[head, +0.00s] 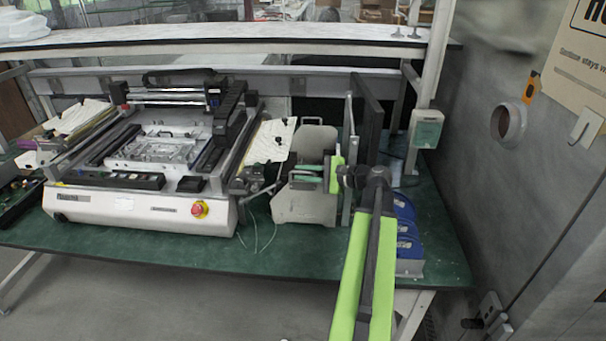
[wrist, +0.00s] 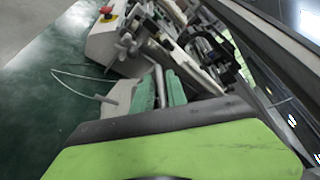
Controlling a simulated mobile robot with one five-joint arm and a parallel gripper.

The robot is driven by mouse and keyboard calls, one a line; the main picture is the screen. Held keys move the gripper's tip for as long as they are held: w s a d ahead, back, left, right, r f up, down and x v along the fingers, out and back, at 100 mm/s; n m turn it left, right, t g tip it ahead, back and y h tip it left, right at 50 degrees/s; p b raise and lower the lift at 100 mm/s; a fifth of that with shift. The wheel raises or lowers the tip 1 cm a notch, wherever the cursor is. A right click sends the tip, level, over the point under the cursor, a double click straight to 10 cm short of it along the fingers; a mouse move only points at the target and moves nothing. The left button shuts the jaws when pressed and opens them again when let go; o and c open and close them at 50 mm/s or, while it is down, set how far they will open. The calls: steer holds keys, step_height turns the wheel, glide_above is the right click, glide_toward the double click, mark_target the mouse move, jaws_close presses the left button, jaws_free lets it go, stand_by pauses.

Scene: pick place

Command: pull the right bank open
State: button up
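The pick and place machine (head: 140,207) stands on the green table. At its right side is the right bank, with a pale upright grey panel (head: 303,208) and a white sheet (head: 272,140) beside it. My gripper (head: 306,174) reaches in from the right, its teal fingers in front of this panel. In the wrist view the two fingers (wrist: 160,90) are a little apart, with a narrow pale strip between them. I cannot tell whether they press on it. The grey panel (wrist: 122,100) shows just left of the fingers in the wrist view.
A red stop button (head: 199,209) is on the machine's front. Thin wires (head: 258,232) lie on the table between machine and panel. Blue bins (head: 408,240) stand right of my arm. A dark upright board (head: 367,115) and a post (head: 432,70) are behind. The front table strip is bare.

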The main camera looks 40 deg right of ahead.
steer(key=p+v, duration=0.3)
steer(key=v, duration=1.4)
steer(key=shift+s+p, duration=0.25)
steer(key=shift+p, duration=0.15)
steer(key=w+a+f+n+g+y, duration=0.1)
steer(key=w+a+n+g+y, duration=0.2)
steer(key=w+a, duration=0.9)
steer(key=w+a+f+n+g+y, duration=0.1)
steer(key=w+a+n+g+y, duration=0.2)
steer(key=w+a, duration=0.85)
steer(key=s+a+f+n+g+h, duration=0.2)
steer(key=a+f+n+g, duration=0.15)
steer(key=a, duration=0.75)
steer(key=s+a+f+n+g+h+p, duration=0.1)
steer(key=s+a+f+n+g+h, duration=0.3)
steer(key=a, duration=0.7)
steer(key=a+f+n+g+y, duration=0.1)
steer(key=a+f+n, duration=0.3)
steer(key=a, duration=0.7)
steer(key=d+f+n+h, duration=0.2)
steer(key=d+f+h, duration=0.1)
steer(key=d+h, duration=0.3)
steer(key=shift+s+d+f+n, duration=0.15)
steer(key=shift+d+f+n, duration=0.2)
steer(key=shift+d, duration=0.8)
